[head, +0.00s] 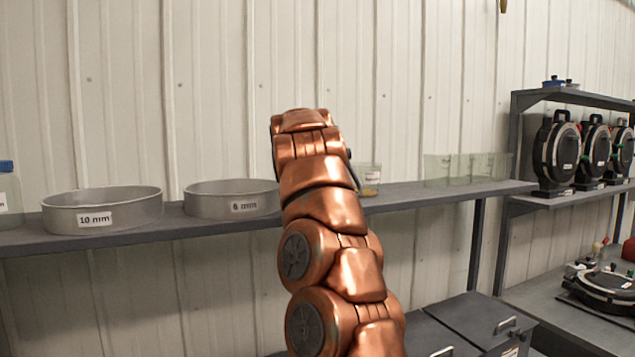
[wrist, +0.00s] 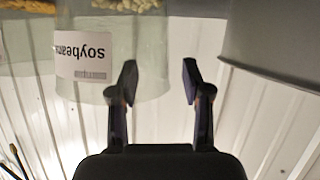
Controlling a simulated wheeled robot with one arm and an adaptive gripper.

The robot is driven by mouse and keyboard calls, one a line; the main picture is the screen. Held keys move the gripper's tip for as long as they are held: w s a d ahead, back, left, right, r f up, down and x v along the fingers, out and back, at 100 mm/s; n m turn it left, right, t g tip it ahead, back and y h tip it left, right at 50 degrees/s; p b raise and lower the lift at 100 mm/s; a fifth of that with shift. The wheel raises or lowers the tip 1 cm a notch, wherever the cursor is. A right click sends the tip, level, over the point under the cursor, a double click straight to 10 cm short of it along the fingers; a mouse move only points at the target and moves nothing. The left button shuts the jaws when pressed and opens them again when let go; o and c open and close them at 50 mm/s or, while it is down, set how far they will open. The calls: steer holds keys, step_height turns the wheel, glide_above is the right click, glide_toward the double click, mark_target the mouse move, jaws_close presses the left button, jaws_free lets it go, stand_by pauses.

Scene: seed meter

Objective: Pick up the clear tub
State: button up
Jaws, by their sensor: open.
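A clear tub (head: 369,182) with yellowish contents stands on the wall shelf, partly hidden behind my arm in the head view. The wrist view, which is upside down, shows a clear tub (wrist: 143,55) with a white soybean label and pale seeds inside. My gripper (wrist: 160,82) is open, its two fingers apart. In the wrist view the left finger overlaps the tub's right part and the right finger lies just beyond its right edge. Nothing is held; I cannot tell whether a finger touches the tub.
The shelf (head: 430,198) also holds a 6 mm sieve (head: 215,203), a 10 mm sieve (head: 70,218) and several clear containers (head: 465,169) to the right.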

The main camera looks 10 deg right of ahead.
steer(key=shift+p+x, duration=0.45)
steer(key=shift+x, duration=0.7)
steer(key=shift+s, duration=0.1)
jaws_close()
